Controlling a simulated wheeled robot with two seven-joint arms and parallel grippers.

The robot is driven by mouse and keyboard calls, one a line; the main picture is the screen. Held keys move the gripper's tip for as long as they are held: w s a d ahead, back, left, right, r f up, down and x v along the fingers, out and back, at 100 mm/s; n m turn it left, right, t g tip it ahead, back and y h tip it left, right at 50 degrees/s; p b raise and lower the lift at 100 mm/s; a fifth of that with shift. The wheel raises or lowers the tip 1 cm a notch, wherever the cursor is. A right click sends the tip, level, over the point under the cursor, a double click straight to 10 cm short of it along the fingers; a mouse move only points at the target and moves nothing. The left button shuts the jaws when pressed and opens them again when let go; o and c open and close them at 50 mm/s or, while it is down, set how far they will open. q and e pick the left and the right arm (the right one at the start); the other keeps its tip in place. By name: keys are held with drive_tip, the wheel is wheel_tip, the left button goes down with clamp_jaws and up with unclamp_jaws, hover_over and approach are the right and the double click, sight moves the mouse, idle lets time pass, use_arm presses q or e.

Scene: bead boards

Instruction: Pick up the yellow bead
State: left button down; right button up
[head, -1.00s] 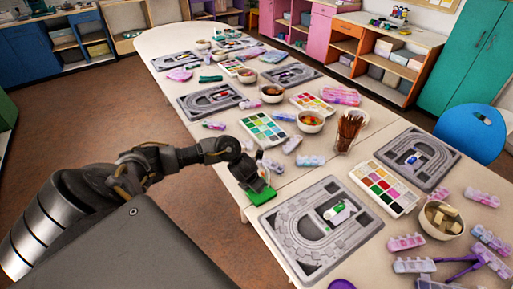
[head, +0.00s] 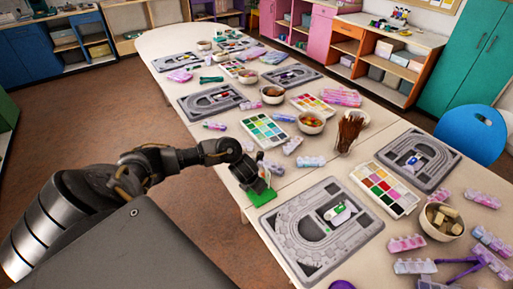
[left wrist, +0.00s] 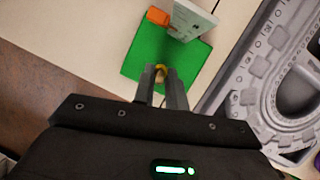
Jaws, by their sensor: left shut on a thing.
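In the left wrist view a yellow bead (left wrist: 161,70) sits between the fingertips of my left gripper (left wrist: 161,76), which is shut on it. Only a small part of the bead shows; the fingers hide the rest. The gripper is just over a green mat (left wrist: 138,62) on the table. In the head view my left gripper (head: 254,187) is over the same green mat (head: 262,200) at the table's near edge, and the bead is too small to make out. My right gripper is not in view.
An orange block (left wrist: 158,16) and a pale upright card (left wrist: 192,20) stand on the mat's far side. A grey bead board (head: 290,225) lies close to the right. Paint palettes, bowls (head: 311,122) and a brush cup (head: 349,135) fill the table further back.

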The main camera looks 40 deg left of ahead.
use_arm(q)
drive_tip(key=shift+r, duration=0.55)
wheel_tip(320, 180, up, 2)
drive_tip(key=shift+w+r, duration=0.1)
drive_tip(key=shift+r, duration=0.05)
drive_tip(key=s+d+r+p, duration=0.1)
drive_tip(key=s+r+p, duration=0.2)
drive_tip(key=s, duration=0.4)
drive_tip(key=s+d+r+p, duration=0.2)
drive_tip(key=s+r+p, duration=0.2)
drive_tip(key=s+r, duration=0.2)
drive_tip(key=shift+s+r, duration=0.3)
drive_tip(key=shift+s, duration=0.15)
drive_tip(key=shift+d, duration=0.1)
